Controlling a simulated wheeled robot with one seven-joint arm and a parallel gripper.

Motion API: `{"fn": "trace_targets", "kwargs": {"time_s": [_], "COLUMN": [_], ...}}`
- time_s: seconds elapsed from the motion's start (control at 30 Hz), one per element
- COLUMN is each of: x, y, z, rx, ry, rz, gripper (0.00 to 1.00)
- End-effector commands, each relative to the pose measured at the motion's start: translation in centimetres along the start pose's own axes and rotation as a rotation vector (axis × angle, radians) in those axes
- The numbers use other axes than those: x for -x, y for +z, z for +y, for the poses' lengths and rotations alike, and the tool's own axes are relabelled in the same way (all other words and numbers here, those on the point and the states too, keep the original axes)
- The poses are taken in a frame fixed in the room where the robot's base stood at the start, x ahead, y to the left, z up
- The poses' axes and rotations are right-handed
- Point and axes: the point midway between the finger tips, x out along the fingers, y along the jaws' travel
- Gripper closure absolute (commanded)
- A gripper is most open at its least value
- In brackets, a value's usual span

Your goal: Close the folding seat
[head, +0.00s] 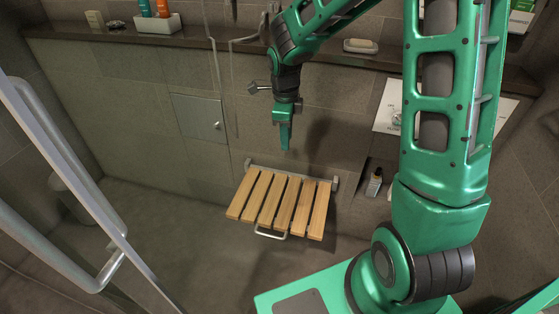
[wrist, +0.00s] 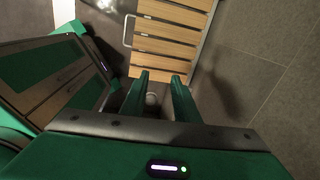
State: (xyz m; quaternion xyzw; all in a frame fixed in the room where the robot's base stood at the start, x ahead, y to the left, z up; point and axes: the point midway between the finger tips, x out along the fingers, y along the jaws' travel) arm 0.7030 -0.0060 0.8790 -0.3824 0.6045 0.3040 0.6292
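The folding seat (head: 281,203) has wooden slats and is mounted on the tiled wall in the head view. It is folded down, sticking out flat from the wall, with a grey hinge bar (head: 290,172) at its wall side and a metal loop (head: 270,235) at its front edge. My gripper (head: 285,137) hangs above the seat's wall side, pointing down and apart from it. In the wrist view the slats (wrist: 165,45) show beyond my two green fingers (wrist: 160,85), which are spread apart with nothing visible held between them.
A glass door with a metal handle (head: 107,268) stands at the left. A ledge (head: 200,42) with bottles, a tray and a soap dish (head: 360,46) runs above. A small bottle (head: 374,184) sits in a recess right of the seat. The floor before the seat is clear.

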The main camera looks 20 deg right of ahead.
Motion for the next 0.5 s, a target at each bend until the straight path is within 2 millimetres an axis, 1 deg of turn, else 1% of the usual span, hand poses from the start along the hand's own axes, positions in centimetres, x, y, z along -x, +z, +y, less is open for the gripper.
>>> {"fn": "trace_targets", "kwargs": {"time_s": [0.03,0.1,0.27,0.37,0.5], "x": [-0.3,-0.6,-1.7,-3.1,-5.6], "y": [0.7,1.3,1.7,1.6,1.7], "z": [0.1,0.2,0.2,0.3,0.3], "rx": [-0.025,-0.053,-0.071,-0.070,-0.069], "ry": [0.004,0.005,0.008,0.009,0.010], "rz": [-0.007,-0.013,-0.016,-0.014,-0.014], "gripper": [0.72,0.72,0.72,0.72,0.72]}}
